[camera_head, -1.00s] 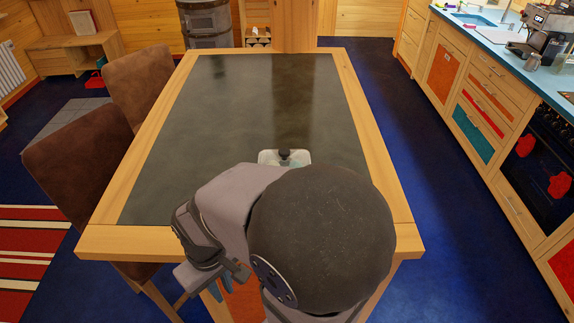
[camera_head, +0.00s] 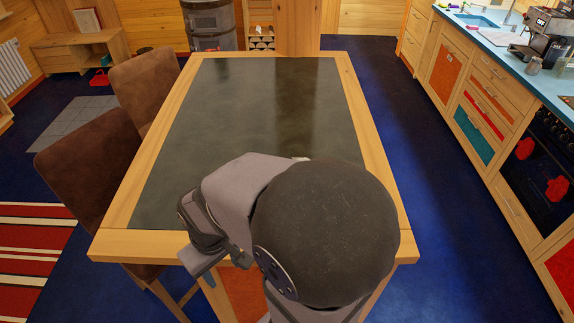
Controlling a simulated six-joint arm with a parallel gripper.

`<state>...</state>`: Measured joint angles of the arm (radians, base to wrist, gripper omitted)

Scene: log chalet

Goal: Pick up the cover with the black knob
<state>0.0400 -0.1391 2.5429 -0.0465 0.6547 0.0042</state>
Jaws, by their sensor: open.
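The cover with the black knob is almost wholly hidden behind my arm. Only a small pale sliver (camera_head: 301,158) shows at the arm's upper edge, on the dark table top, and I cannot tell if it is the cover or the dish with it. The knob is not visible now. My gripper (camera_head: 212,268) is partly in view at the lower left of my arm, by the table's near edge. It is open and empty, well apart from the pale sliver.
The wooden table (camera_head: 250,244) has a dark inlaid top, clear on its far and left parts. Two brown chairs (camera_head: 95,165) stand along its left side. A kitchen counter (camera_head: 500,62) with drawers and an oven runs along the right, with blue floor between.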

